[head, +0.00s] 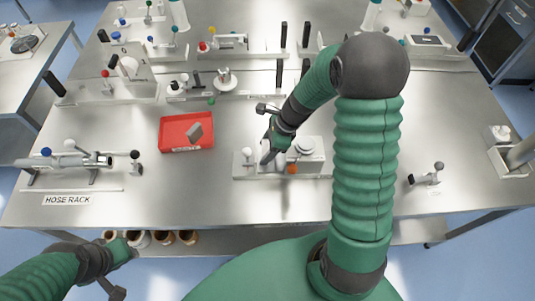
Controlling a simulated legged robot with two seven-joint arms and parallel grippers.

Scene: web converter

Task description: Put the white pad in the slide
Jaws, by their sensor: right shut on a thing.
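My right gripper (267,143) reaches down at the left part of a metal fixture in the middle of the table, which appears to be the slide (315,168). It is shut on a small whitish piece (265,153), which looks like the white pad. The pad is at the fixture's upper side; I cannot tell whether it touches or sits in it. My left gripper (122,270) is low at the left, in front of the table's front edge and away from the fixture. Its fingers are too unclear to judge.
A red tray (187,147) with a grey block (194,131) lies left of the fixture. A hose rack (70,162) is at the far left. Several fixtures with coloured knobs stand behind. The steel table (225,205) is clear in front.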

